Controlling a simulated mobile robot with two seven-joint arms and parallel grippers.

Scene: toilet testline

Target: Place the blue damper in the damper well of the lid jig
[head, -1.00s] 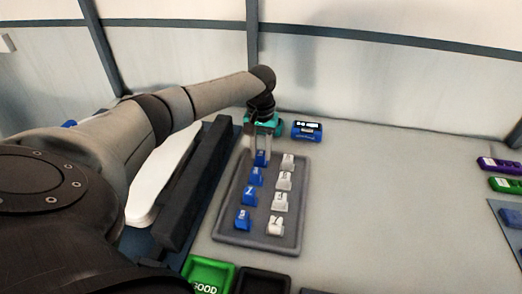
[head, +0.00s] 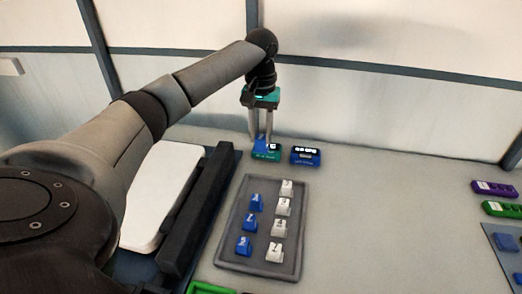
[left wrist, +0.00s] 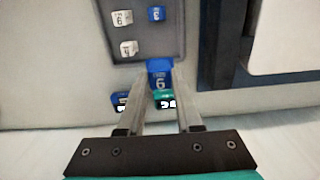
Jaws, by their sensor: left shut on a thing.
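My left gripper (head: 261,137) is shut on a blue damper (head: 261,147) and holds it above the far end of the grey tray (head: 226,256). The damper also shows between the fingertips in the left wrist view (left wrist: 160,74), with a white mark on its face. The tray holds blue dampers (head: 249,222) in its left column and white dampers (head: 282,206) in its right. At the left, a white lid (head: 165,190) lies beside a long dark block (head: 200,210), partly behind my arm. I cannot make out the damper well. My right gripper is not in view.
A teal device (head: 268,155) and a blue device (head: 305,156) with lit displays stand behind the tray. Purple (head: 494,188) and green (head: 502,208) items lie at the far right.

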